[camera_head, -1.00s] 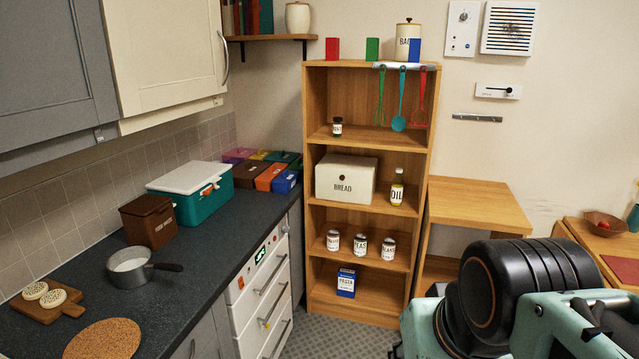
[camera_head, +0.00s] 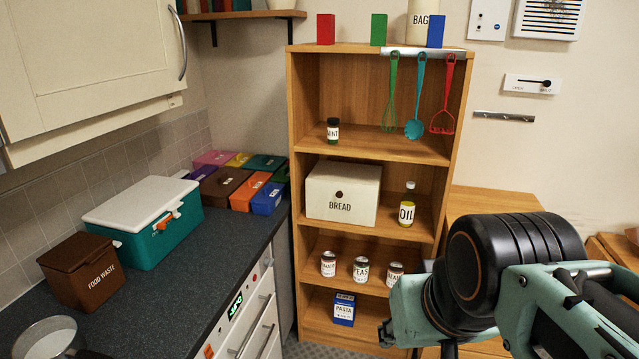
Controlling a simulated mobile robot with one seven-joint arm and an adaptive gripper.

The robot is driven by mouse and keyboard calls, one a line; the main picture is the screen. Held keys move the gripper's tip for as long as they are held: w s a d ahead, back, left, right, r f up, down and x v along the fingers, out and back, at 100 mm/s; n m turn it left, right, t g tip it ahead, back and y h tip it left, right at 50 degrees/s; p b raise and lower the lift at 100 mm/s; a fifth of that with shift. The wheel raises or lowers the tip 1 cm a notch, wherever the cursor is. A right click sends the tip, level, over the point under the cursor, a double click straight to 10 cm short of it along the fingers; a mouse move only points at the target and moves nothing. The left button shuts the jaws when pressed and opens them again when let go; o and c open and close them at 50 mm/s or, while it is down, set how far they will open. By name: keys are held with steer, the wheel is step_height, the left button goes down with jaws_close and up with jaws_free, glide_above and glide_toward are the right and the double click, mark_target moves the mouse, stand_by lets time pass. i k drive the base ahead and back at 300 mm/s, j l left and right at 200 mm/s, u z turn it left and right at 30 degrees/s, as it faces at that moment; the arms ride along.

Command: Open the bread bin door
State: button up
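The bread bin (camera_head: 361,204) is a cream box marked BREAD on the second shelf from the top of the wooden shelf unit. Its front door (camera_head: 326,200) looks shut and has a small dark round knob (camera_head: 339,194) near the top middle. My arm fills the lower right of the view, in front of the shelf unit and well short of the bin. A dark piece of it shows low down near the pasta box, but I cannot make out my gripper's fingers.
An oil bottle (camera_head: 407,204) stands just right of the bin. Several cans (camera_head: 361,270) and a pasta box (camera_head: 344,309) are below. The counter (camera_head: 209,262) with boxes runs along the left.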

mark_target(357, 205)
steer(key=i+l+u, duration=0.15)
steer(key=i, duration=1)
steer(key=i+u, duration=0.1)
steer(key=u, duration=0.3)
